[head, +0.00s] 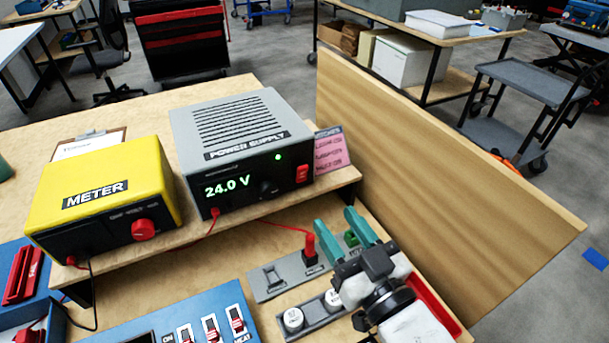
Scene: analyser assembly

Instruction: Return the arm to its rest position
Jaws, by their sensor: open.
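A red plug (309,249) with a red lead stands in that panel, just left of the fingers. A green part (352,239) shows between or behind the fingers; whether they touch it I cannot tell. My wrist hides part of the bench and a red tray (436,306).
A grey power supply (238,143) reading 24.0 V and a yellow meter (100,193) stand on the shelf. A blue switch panel (165,320) and white-capped knobs (293,318) are at the front. A tall wooden side panel (430,140) borders the bench on the right.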

